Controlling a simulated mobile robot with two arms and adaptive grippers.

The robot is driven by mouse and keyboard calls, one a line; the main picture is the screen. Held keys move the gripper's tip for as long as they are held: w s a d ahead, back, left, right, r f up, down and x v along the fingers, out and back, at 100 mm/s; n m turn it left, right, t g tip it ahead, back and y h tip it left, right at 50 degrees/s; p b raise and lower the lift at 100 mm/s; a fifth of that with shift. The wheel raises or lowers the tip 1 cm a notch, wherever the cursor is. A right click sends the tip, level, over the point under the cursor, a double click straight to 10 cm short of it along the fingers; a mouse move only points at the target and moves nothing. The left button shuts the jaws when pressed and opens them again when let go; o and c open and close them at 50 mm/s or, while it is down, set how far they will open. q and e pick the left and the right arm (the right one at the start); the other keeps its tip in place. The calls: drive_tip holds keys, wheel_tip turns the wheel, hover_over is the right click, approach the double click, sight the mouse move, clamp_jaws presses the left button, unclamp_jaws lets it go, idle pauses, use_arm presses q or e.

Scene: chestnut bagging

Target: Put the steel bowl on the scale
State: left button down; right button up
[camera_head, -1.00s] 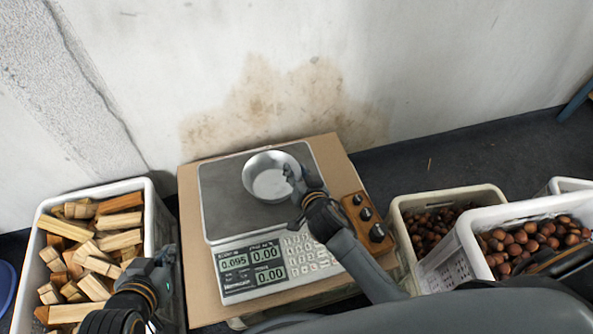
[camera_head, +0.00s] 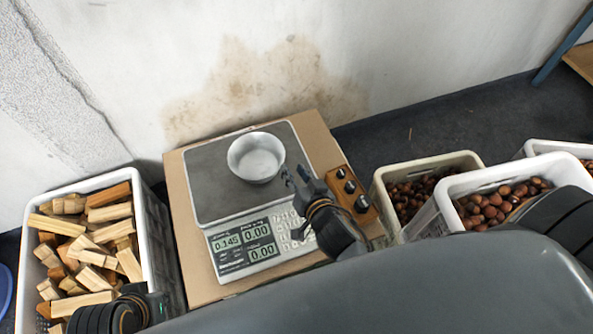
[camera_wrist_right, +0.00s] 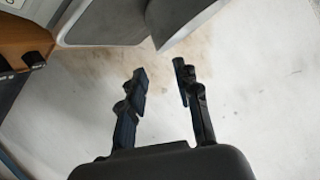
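The steel bowl (camera_head: 256,158) stands upright on the grey plate of the scale (camera_head: 207,185), toward its right side. The scale's display reads 0.145 in one field. My right gripper (camera_head: 297,178) is just right of and in front of the bowl, apart from it. In the right wrist view my right gripper (camera_wrist_right: 161,82) is open with nothing between its fingers, and part of the bowl (camera_wrist_right: 185,22) shows beyond the fingertips. My left gripper (camera_head: 150,302) is at the bottom left beside the crate of wood; its fingers are mostly hidden.
The scale rests on a cardboard box (camera_head: 178,215). A wooden block with black knobs (camera_head: 349,187) is right of the scale. A white crate of wood pieces (camera_head: 146,215) stands left. Crates of chestnuts (camera_head: 384,199) (camera_head: 447,212) stand right. A wall is behind.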

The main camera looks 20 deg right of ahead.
drive_tip(key=shift+s+r, duration=0.2)
drive_tip(key=shift+s, duration=0.2)
drive_tip(key=s+d+n+g, duration=0.2)
drive_tip(key=s+g, duration=0.3)
drive_tip(key=s, duration=0.3)
drive_tip(key=s+d+n+g, duration=0.3)
drive_tip(key=s+n+g, duration=0.1)
drive_tip(key=s, duration=0.5)
drive_tip(key=shift+d+r+g, duration=0.25)
drive_tip(key=shift+d+g, duration=0.05)
drive_tip(key=shift+g, duration=0.2)
